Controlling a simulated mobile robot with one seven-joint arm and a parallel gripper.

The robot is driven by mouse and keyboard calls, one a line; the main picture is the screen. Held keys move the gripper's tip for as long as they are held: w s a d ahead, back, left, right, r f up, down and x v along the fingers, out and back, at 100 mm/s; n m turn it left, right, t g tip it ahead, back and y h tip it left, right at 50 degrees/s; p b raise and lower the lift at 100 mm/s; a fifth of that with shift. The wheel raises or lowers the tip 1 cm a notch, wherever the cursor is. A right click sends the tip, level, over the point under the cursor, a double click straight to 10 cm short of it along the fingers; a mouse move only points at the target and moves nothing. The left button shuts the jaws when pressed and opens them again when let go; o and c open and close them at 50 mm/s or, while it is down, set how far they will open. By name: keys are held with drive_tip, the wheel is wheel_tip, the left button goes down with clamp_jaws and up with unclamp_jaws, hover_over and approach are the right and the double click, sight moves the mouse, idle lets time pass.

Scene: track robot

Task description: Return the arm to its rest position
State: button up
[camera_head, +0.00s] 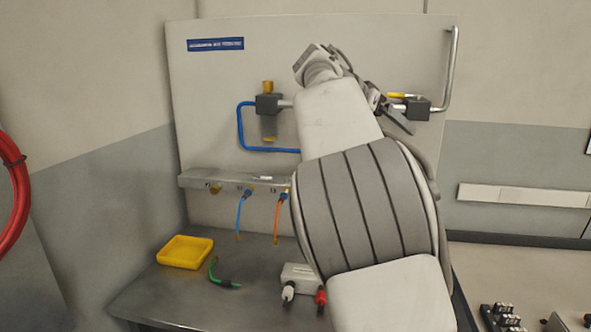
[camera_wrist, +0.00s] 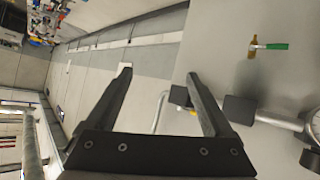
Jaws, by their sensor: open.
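My arm (camera_head: 340,115) is raised in front of the upright panel (camera_head: 215,85) in the head view and covers its middle. My gripper (camera_wrist: 158,75) is open in the wrist view, its two dark fingers spread with nothing held between them. In the head view a dark finger shows beside the arm's far end, close to the yellow-handled valve (camera_head: 417,108) in the picture; most of the gripper is hidden. The valve's dark block (camera_wrist: 180,95) appears partly behind the right finger in the wrist view. I cannot tell the exact gap.
A metal pipe (camera_head: 450,75) runs down the panel's right side. A ledge (camera_head: 215,178) carries blue and orange hoses. The bench below holds a yellow tray (camera_head: 186,252), a green hose (camera_head: 222,280) and a white box (camera_head: 298,276). A red hose (camera_head: 14,195) hangs at far left.

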drive_tip(key=s+d+f+n+y, duration=0.35)
drive_tip(key=s+f+y, duration=0.35)
drive_tip(key=s, duration=0.5)
drive_tip(key=s+a+f+n+y, duration=0.1)
drive_tip(key=s+a+f+n, duration=0.1)
drive_tip(key=s, duration=0.6)
drive_tip(key=s+a+f+n+y, duration=0.1)
drive_tip(key=s+a+f+n, duration=0.1)
drive_tip(key=s+a+f, duration=0.2)
drive_tip(key=s+a+f+n+y, duration=0.1)
drive_tip(key=s+a+f+n, duration=0.1)
drive_tip(key=s+f, duration=0.6)
drive_tip(key=s+a, duration=0.1)
drive_tip(key=s, duration=0.4)
drive_tip(key=shift+a, duration=0.3)
